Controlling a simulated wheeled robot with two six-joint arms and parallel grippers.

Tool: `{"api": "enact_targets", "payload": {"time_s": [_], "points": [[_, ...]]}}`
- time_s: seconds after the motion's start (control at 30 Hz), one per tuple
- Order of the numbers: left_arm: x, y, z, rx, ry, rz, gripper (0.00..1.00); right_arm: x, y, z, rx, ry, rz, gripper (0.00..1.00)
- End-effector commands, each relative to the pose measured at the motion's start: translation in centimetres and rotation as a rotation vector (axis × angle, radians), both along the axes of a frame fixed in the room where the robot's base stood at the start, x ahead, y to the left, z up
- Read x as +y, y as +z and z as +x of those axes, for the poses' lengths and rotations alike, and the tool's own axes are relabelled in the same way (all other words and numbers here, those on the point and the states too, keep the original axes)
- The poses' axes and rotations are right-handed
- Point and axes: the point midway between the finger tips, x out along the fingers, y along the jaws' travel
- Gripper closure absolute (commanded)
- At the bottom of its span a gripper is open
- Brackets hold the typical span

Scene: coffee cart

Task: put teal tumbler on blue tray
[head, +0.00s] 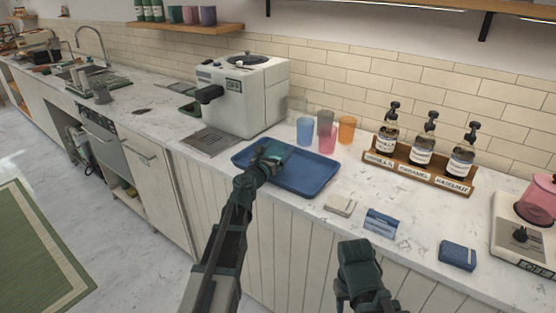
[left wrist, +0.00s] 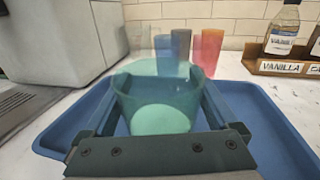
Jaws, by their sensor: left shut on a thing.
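The teal tumbler (left wrist: 160,108) is between the fingers of my left gripper (left wrist: 158,120) in the left wrist view, over the blue tray (left wrist: 270,125). In the head view the left gripper (head: 268,158) is shut on the tumbler (head: 279,152) above the left part of the tray (head: 310,180). The gripper partly hides the tumbler, and I cannot tell whether its base touches the tray. My right gripper (head: 358,275) is at the bottom of the head view, away from the tray; its fingers do not show clearly.
A blue tumbler (head: 305,131), a pink tumbler (head: 327,139) and an orange tumbler (head: 347,129) stand behind the tray. The coffee machine (head: 262,100) is at the back left. A syrup rack (head: 405,172) is to the right. Cloths and a blue box (head: 457,255) lie in front.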

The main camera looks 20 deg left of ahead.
Motion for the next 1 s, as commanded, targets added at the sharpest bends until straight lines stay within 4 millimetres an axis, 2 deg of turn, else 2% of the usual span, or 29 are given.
{"api": "enact_targets", "payload": {"time_s": [0.03,0.2,0.67,0.7,1.0], "points": [[-0.1,-1.3,-0.1,0.0,-0.001,0.0,0.79,0.0,-1.3,0.0,0.0,0.0,0.0,0.54],[-0.1,-3.1,-0.1,0.0,0.0,0.0,0.79,0.0,-3.1,0.0,0.0,0.0,0.0,0.54],[-0.1,-3.4,-0.1,0.0,0.0,0.0,0.79,0.0,-3.4,0.0,0.0,0.0,0.0,0.54],[-0.1,-3.3,-0.1,0.0,0.0,0.0,0.02,0.0,-3.3,0.0,0.0,0.0,0.0,0.54],[-0.1,-3.2,-0.1,0.0,0.0,0.0,0.0,0.0,-3.2,0.0,0.0,0.0,0.0,0.54]]}}
